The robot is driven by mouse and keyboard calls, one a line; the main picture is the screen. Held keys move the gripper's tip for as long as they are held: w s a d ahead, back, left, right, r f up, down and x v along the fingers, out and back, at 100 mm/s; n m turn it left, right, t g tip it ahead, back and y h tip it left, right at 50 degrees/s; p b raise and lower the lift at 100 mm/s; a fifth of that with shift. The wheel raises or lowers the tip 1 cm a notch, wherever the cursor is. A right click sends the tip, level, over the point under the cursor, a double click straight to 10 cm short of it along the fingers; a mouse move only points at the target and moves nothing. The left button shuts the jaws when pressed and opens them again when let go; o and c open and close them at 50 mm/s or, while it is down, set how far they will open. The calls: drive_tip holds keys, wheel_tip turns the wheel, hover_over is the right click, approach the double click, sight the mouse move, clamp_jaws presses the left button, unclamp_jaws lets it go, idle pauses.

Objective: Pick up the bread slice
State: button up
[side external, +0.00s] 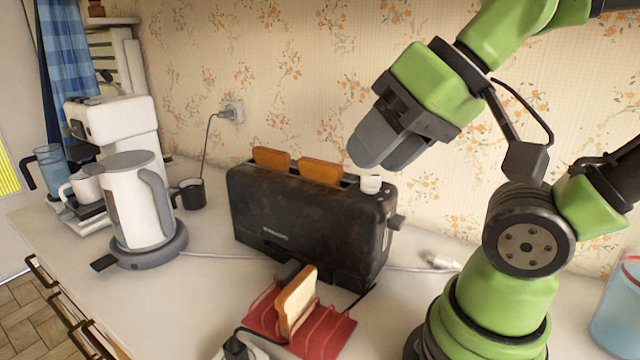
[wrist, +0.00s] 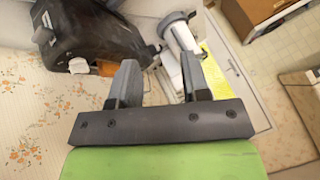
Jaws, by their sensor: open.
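A bread slice (side external: 296,300) with a pale face and brown crust stands upright in a red rack (side external: 328,333) on the counter, in front of the toaster. Two browned slices, a left one (side external: 271,158) and a right one (side external: 320,171), stick up from the black toaster (side external: 300,215). My gripper (side external: 378,152) is above the toaster's right end, apart from all the bread. In the wrist view my gripper (wrist: 160,82) has its two fingers spread with nothing between them. The toaster (wrist: 95,35) shows there at upper left, with a bit of browned bread (wrist: 108,68) beside the left finger.
A white kettle (side external: 135,200) on its base and a coffee machine (side external: 120,125) stand left of the toaster. A dark mug (side external: 190,193) sits by the wall. Cords lie around the toaster. A bluish container (side external: 617,315) is at far right.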

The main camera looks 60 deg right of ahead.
drive_tip(key=shift+o, duration=0.4)
drive_tip(key=w+d+r+n+g+h, duration=0.25)
drive_tip(key=w+d, duration=0.35)
drive_tip(key=w, duration=0.4)
drive_tip(key=n+g, duration=0.2)
drive_tip(key=g, duration=0.3)
hover_over(320, 161)
drive_tip(key=shift+m+t+y, duration=0.25)
drive_tip(key=f, duration=0.4)
drive_tip(key=shift+w+a+f, duration=0.15)
drive_tip(key=shift+w+a, duration=0.1)
drive_tip(key=shift+a, duration=0.05)
drive_tip(key=shift+w+d+f, duration=0.1)
drive_tip(key=shift+d+f, duration=0.1)
drive_tip(key=shift+f, duration=0.1)
wheel_tip(320, 161, down, 5)
drive_tip(key=shift+r, duration=0.2)
drive_tip(key=f, duration=0.5)
drive_tip(key=shift+s+d, duration=0.15)
drive_tip(key=shift+s, duration=0.15)
